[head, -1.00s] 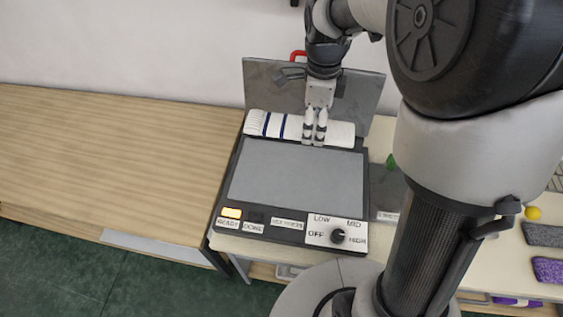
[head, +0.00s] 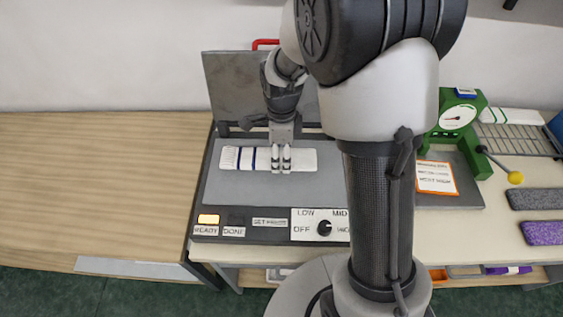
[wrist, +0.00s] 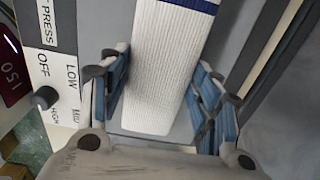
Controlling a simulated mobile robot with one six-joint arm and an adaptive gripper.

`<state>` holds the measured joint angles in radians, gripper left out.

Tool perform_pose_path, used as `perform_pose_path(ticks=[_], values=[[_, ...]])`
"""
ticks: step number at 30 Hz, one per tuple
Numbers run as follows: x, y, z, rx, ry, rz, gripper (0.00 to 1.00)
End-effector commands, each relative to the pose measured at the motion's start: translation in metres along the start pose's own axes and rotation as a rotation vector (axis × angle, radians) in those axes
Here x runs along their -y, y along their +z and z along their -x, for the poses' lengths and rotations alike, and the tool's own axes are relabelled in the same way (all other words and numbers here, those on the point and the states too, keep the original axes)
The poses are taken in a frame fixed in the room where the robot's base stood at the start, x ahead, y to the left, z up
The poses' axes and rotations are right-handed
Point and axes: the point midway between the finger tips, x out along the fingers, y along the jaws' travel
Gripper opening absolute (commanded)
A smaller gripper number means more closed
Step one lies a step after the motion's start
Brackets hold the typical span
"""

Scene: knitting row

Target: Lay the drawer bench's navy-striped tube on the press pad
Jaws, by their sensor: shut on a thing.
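A white knitted tube with navy stripes near its left end (head: 302,160) lies across the grey press pad (head: 235,188) in the head view. My gripper (head: 280,160) is shut on the tube to the right of the stripes, pointing down. In the wrist view the white ribbed tube (wrist: 168,70) runs between my two blue-padded fingers (wrist: 166,95), with one navy stripe at the top edge. The tube is over or on the pad; I cannot tell whether its underside touches it.
The press lid (head: 228,85) stands raised behind the pad, with a red handle (head: 265,43). The control panel has a lit READY lamp (head: 208,219) and a dial (head: 324,228). A green gauge device (head: 460,120) stands right. The wooden table (head: 90,190) at left is bare.

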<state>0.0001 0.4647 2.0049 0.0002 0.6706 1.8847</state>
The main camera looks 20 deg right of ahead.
Motion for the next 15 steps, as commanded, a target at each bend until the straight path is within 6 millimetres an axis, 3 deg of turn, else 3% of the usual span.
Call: perform_pose_path(ticks=[6,15], values=[[-0.001,0.0,-0.035,-0.001,0.003,0.0,0.43],[0.0,0.0,-0.036,0.0,0.001,0.0,0.43]])
